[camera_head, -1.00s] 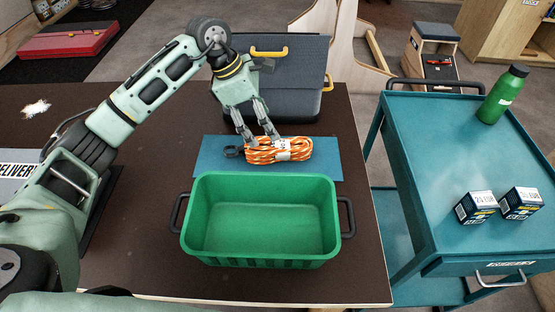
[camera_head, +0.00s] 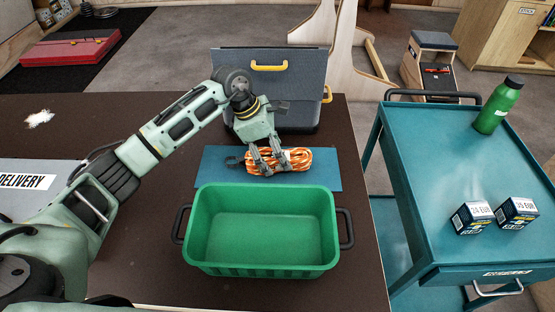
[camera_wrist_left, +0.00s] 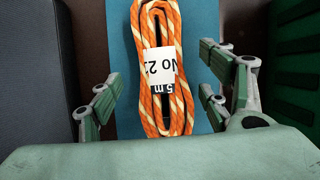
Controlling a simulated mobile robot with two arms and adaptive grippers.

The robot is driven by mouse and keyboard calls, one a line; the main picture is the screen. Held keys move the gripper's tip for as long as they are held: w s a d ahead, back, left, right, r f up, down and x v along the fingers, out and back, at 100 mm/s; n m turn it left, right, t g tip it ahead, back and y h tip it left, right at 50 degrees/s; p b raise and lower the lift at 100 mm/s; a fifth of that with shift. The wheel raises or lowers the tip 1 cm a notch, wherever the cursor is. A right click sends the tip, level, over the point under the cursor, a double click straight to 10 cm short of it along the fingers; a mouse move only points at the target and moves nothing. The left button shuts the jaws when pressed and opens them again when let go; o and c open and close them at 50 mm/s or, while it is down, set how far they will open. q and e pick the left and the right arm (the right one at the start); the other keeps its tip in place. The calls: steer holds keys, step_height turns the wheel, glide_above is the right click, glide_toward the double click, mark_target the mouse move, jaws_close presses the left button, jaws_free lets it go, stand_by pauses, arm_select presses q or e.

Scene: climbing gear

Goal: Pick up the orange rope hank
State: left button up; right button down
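The orange rope hank (camera_head: 297,160), with a white label band, lies on a flat blue mat (camera_head: 214,170) behind the green bin. My left gripper (camera_head: 274,167) is low over the hank, with its fingers pointing down in front of it in the head view. In the left wrist view the hank (camera_wrist_left: 145,40) runs lengthwise between the fingers of my left gripper (camera_wrist_left: 158,98). The fingers are wide apart, with a visible gap on each side of the rope. The band reads "No 2" in part. My right gripper is not in view.
A green bin (camera_head: 262,269) with black handles stands directly in front of the mat. A grey case (camera_head: 300,85) with yellow handles stands behind it. A teal trolley (camera_head: 425,160) at the right bears a green bottle (camera_head: 498,108) and two small boxes. The table's left back is mostly clear.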

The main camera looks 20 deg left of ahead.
arm_select(q)
steer(key=c, duration=1.3)
steer(key=shift+r, duration=0.1)
steer(key=shift+c, duration=0.4)
